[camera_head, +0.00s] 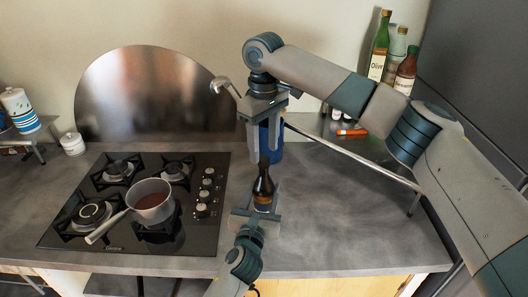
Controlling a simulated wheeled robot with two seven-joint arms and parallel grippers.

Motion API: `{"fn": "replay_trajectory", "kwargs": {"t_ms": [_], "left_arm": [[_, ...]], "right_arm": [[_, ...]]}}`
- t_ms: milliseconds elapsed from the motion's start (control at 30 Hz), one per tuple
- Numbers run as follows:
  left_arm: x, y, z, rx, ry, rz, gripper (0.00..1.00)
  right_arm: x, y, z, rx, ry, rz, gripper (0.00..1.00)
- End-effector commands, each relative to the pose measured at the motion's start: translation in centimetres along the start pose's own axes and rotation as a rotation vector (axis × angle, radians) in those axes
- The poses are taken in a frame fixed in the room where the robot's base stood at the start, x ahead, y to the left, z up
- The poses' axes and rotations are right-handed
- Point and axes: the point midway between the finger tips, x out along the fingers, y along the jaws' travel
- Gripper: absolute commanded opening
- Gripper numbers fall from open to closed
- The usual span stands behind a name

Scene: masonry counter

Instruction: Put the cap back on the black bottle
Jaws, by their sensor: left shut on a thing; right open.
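The black bottle (263,187) stands upright on the grey counter, right of the stove, with a light label low on its body. My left gripper (264,197) is shut on the bottle's lower body from the front. My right gripper (262,153) points down with its fingers apart around the level of the bottle's dark top. I cannot tell whether that top is the cap or the bare neck. No separate cap shows clearly.
A blue container (273,146) stands behind the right gripper. A stove (118,232) with a saucepan (152,202) is at left. Several bottles, including a green one (379,47), stand on a shelf at back right with an orange item (352,132). The counter right of the bottle is clear.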

Motion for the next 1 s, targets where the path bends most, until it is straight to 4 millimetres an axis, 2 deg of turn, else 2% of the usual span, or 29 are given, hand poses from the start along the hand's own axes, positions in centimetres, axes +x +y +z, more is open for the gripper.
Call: {"fn": "replay_trajectory", "kwargs": {"t_ms": [300, 500, 700, 967, 1000], "left_arm": [[0.0, 0.0, -0.1, -0.001, 0.001, 0.000, 0.00], [0.0, 0.0, -0.1, -0.001, 0.001, 0.000, 0.00], [0.0, 0.0, -0.1, -0.001, 0.001, 0.000, 0.00], [0.0, 0.0, 0.0, -0.001, 0.001, 0.000, 0.00], [0.0, 0.0, 0.0, -0.001, 0.001, 0.000, 0.54]], "right_arm": [[-5.7, 0.0, -0.1, 0.001, 0.002, 0.001, 0.47], [-8.4, 0.0, -0.1, 0.000, 0.002, 0.000, 0.47], [-9.4, 0.0, 0.0, 0.001, 0.000, 0.000, 0.47], [-9.5, 0.0, 0.0, 0.001, 0.000, 0.000, 0.47], [-9.5, 0.0, 0.0, 0.001, 0.000, 0.000, 0.47]]}}
